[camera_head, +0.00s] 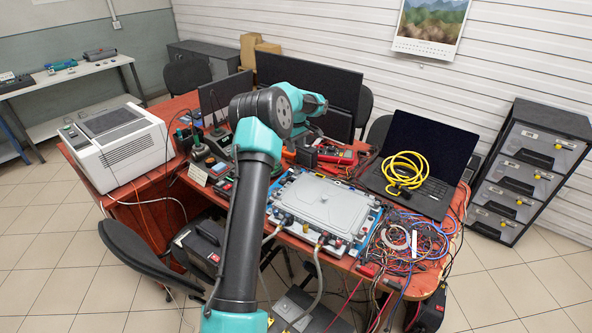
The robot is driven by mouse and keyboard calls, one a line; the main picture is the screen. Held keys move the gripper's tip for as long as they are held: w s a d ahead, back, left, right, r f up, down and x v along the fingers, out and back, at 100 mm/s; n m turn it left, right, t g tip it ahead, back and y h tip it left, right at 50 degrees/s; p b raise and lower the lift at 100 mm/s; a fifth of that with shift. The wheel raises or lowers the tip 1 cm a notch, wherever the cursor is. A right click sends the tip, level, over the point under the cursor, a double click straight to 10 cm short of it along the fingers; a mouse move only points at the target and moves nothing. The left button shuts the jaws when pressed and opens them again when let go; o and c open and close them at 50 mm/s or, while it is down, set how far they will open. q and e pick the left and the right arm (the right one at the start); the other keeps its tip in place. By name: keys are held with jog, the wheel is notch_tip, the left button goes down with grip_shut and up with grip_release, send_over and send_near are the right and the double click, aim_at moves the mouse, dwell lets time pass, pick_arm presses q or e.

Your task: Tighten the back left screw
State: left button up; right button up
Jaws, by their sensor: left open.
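A grey metal housing (322,205) with a ribbed lid sits on a blue base on the red table. Grey hoses (318,270) run from its front edge down past the table. My left arm reaches in from the bottom and passes left of the housing. My left gripper (304,157) is small and dark below the teal wrist, near the back left corner of the housing. It is open; its fingertips are hard to make out. The back left screw is too small or hidden to make out. My right gripper is not in view.
A laptop (437,145) with a coiled yellow cable (405,170) stands right of the housing. Tangled wires (412,245) cover the front right of the table. A white boxy machine (118,147) stands at the left. Monitors (318,80) and a red multimeter (338,156) are behind.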

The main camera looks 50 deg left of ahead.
aim_at(296, 170)
pick_arm(q)
notch_tip(296, 170, down, 12)
jog(key=shift+f, duration=0.1)
dwell(0.4)
jog(key=shift+c, duration=0.5)
